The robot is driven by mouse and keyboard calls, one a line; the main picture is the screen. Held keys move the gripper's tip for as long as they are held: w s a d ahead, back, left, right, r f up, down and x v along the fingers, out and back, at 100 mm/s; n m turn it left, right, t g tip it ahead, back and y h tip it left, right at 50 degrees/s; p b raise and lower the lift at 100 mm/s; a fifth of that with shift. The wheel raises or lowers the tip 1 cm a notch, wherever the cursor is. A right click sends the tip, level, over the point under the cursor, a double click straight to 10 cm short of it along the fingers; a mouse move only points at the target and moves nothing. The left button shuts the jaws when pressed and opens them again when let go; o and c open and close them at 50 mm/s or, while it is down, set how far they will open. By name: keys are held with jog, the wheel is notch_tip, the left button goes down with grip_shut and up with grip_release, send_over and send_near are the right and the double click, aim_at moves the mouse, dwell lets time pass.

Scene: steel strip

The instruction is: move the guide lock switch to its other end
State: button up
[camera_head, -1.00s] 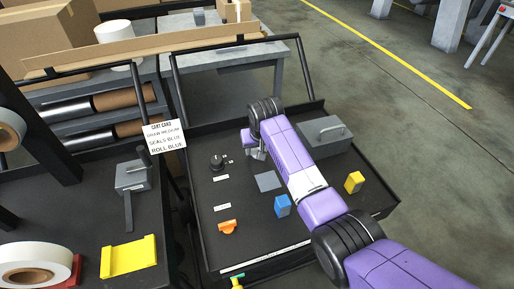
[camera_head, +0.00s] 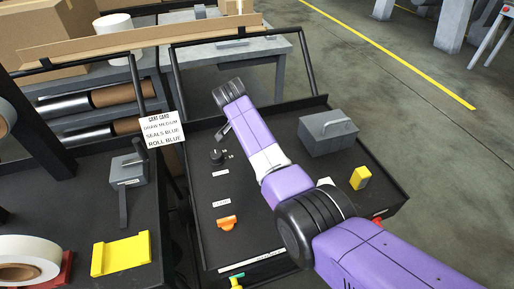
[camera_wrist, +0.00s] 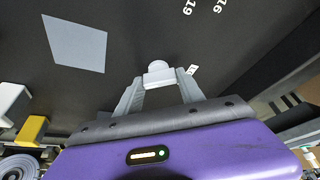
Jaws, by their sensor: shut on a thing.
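A small white rounded knob (camera_wrist: 158,72), which I take to be the guide lock switch, stands between my fingertips in the wrist view. My gripper (camera_wrist: 160,80) is shut on it, with one finger on each side. In the head view my gripper (camera_head: 224,132) is low over the far left part of the dark panel (camera_head: 205,185), behind a black dial (camera_head: 217,157). The knob is hidden there by my gripper and arm. A small white tag (camera_wrist: 192,70) lies right of the knob; its text is unreadable.
An orange piece (camera_head: 227,223) sits near the panel's front left. A grey square (camera_wrist: 76,43) lies flat in the wrist view. My arm crosses the panel's middle.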

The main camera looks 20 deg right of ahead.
jog(key=shift+w+m+g+b, duration=0.1)
jog(key=shift+m+g+b, duration=0.4)
jog(key=shift+m+b, duration=1)
jog(key=shift+h, duration=0.3)
jog(key=o, duration=1.4)
jog(key=shift+c, duration=0.2)
jog(key=v, duration=0.7)
jog(key=shift+r, duration=0.4)
jog(key=shift+a, duration=0.2)
